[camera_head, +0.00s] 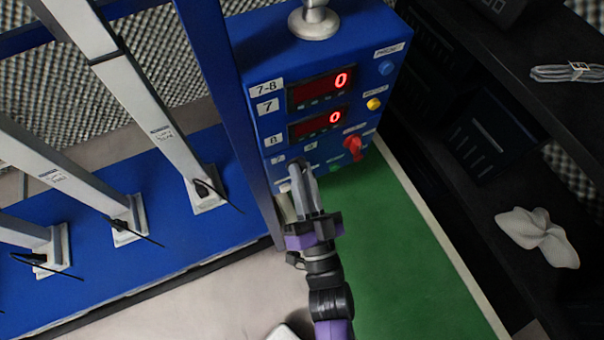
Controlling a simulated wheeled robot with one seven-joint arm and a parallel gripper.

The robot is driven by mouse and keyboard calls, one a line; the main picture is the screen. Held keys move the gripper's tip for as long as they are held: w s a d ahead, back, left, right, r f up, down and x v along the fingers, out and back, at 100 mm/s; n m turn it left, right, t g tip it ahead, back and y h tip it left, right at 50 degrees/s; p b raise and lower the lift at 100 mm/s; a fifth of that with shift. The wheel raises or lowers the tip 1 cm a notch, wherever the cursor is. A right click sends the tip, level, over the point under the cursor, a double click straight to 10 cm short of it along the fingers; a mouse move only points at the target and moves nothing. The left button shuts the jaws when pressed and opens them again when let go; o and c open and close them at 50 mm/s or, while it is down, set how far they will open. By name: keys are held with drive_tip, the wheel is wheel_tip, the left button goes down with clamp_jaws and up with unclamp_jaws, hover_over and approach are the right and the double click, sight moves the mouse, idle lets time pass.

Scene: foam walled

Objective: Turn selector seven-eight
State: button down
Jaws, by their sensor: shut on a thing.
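A blue control box (390,40) labelled 7-8 stands at the upper middle. It has two red displays (322,88), each showing 0, beside labels 7 and 8. My gripper (301,172) reaches up from below to the lower left of the box's front panel. Its fingers are shut on a small part there, apparently the selector, which the fingers hide. I cannot tell which way the selector points. A red knob (353,147) sits to the right of my fingers on the same panel, apart from them.
A blue button (385,67) and a yellow button (374,104) are on the box's right side. A blue post (225,90) stands close left of my gripper. Grey columns (135,90) stand on a blue base at left. Dark shelves (470,200) are at right. Green floor (400,250) is clear.

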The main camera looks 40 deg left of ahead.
drive_tip(key=shift+w+n+g+y, duration=0.1)
drive_tip(key=shift+n+g+y, duration=0.4)
drive_tip(key=shift+n+g, duration=1.5)
drive_tip(key=shift+s+n+g+y, duration=0.1)
drive_tip(key=shift+n+g+y, duration=0.45)
drive_tip(key=shift+n, duration=2.85)
drive_tip(key=shift+w+n+g+y, duration=0.1)
drive_tip(key=shift+n+g+y, duration=0.35)
drive_tip(key=shift+n+g, duration=1.6)
drive_tip(key=shift+n+t, duration=0.5)
drive_tip(key=shift+n, duration=0.45)
drive_tip(key=c, duration=1.4)
unclamp_jaws()
drive_tip(key=shift+c, duration=0.2)
drive_tip(key=shift+d, duration=0.1)
drive_tip(key=v, duration=0.7)
drive_tip(key=shift+d+f, duration=0.2)
drive_tip(key=shift+d, duration=0.15)
